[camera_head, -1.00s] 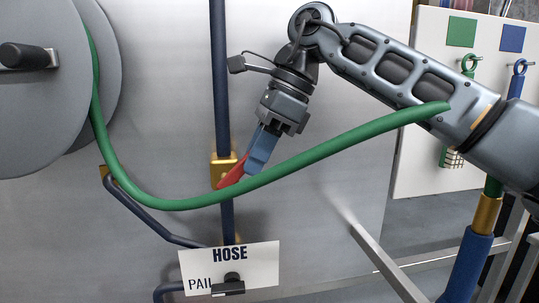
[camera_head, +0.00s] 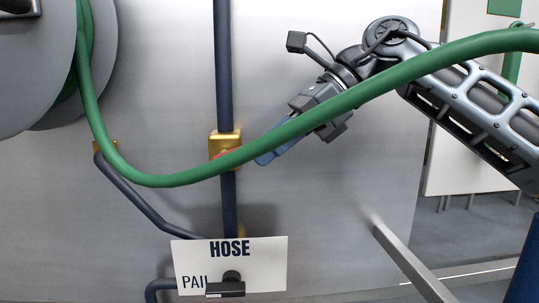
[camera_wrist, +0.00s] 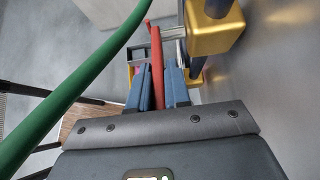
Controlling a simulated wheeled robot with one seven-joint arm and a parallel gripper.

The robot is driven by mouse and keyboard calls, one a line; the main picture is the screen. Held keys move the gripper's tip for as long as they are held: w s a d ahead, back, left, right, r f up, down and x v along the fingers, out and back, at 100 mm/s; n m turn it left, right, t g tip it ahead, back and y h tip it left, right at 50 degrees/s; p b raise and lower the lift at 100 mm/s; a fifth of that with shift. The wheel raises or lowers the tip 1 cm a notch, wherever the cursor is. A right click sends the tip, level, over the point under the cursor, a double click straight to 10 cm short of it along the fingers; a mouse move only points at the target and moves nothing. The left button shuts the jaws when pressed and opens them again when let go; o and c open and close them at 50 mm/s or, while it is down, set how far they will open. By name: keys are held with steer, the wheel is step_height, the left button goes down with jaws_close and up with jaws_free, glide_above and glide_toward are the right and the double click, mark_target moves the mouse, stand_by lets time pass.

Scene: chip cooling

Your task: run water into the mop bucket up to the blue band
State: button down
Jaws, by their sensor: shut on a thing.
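A brass valve (camera_head: 222,143) sits on the dark blue vertical pipe (camera_head: 223,60). The brass block (camera_wrist: 214,28) is at the upper right there. No mop bucket, blue band or water can be made out.
The green hose (camera_head: 160,181) hangs from a grey reel (camera_head: 40,90) and crosses in front of my gripper. A white sign (camera_head: 265,262) reading HOSE and PAIL, with a black fitting (camera_head: 232,285), is below the valve. A metal rail (camera_head: 410,262) is at lower right.

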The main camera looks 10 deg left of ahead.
steer(key=f+y+b, duration=0.1)
steer(key=y+b, duration=0.1)
steer(key=f+g+y+b, duration=0.1)
steer(key=b, duration=0.2)
steer(key=shift+w+d+f+y, duration=0.1)
steer(key=shift+d+f+y, duration=0.15)
steer(key=shift+y, duration=0.15)
steer(key=c, duration=1.2)
jaws_free()
steer(key=shift+o, duration=0.2)
steer(key=shift+d, duration=0.1)
steer(key=v, duration=0.7)
steer(key=shift+d+b, duration=0.25)
steer(key=shift+b, duration=0.2)
steer(key=shift+w, duration=0.1)
